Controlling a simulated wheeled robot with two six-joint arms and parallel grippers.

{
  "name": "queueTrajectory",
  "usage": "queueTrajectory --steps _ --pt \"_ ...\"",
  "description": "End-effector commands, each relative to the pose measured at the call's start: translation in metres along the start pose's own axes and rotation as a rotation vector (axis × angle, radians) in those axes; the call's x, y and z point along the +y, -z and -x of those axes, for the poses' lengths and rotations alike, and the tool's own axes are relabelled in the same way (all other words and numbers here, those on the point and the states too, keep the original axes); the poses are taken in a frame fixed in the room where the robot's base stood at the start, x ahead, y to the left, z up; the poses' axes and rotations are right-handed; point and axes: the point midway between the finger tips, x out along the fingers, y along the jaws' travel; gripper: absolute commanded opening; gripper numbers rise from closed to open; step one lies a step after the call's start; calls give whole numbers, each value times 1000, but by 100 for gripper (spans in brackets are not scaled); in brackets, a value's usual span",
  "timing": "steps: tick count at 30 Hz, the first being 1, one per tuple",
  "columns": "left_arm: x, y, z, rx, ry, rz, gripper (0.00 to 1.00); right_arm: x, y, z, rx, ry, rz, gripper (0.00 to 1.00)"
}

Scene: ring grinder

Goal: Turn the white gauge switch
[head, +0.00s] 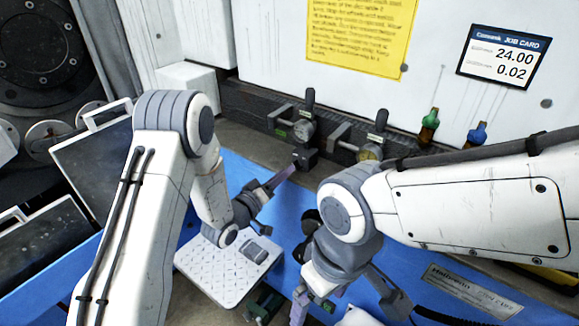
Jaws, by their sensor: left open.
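A gauge with a pale, whitish dial (303,130) is on the left fixture along the dark rail at the back of the bench. A dark knobbed lever (310,101) stands upright above it; I take this as its switch. A similar gauge with a yellowish dial (369,154) and its own lever (381,121) is to the right. My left gripper (283,178) is open, below and left of the pale gauge, its fingers pointing up at a dark block (304,157); contact is unclear. My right gripper (345,295) points down at the lower middle; its fingertips are partly hidden.
Green-capped (429,125) and blue-capped (477,133) bottles stand right of the gauges. A job card (503,57) and yellow notice (350,35) hang behind. Grey panels (95,160) stand at left.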

Motion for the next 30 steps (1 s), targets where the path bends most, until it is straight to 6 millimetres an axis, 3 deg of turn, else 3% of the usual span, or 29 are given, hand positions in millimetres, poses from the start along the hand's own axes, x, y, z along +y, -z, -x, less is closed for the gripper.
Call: queueTrajectory --steps 6,17,21,30 --pt "1 0 -28 0 0 0 42 0 0 6 0 0 0 97" --pt "0 0 -34 0 1 -1 42 0 0 6 0 0 0 97" --pt "0 0 -34 0 1 -1 0 0 0 6 0 0 0 97" --pt "0 0 -34 0 1 -10 0 0 0 4 0 0 0 97"
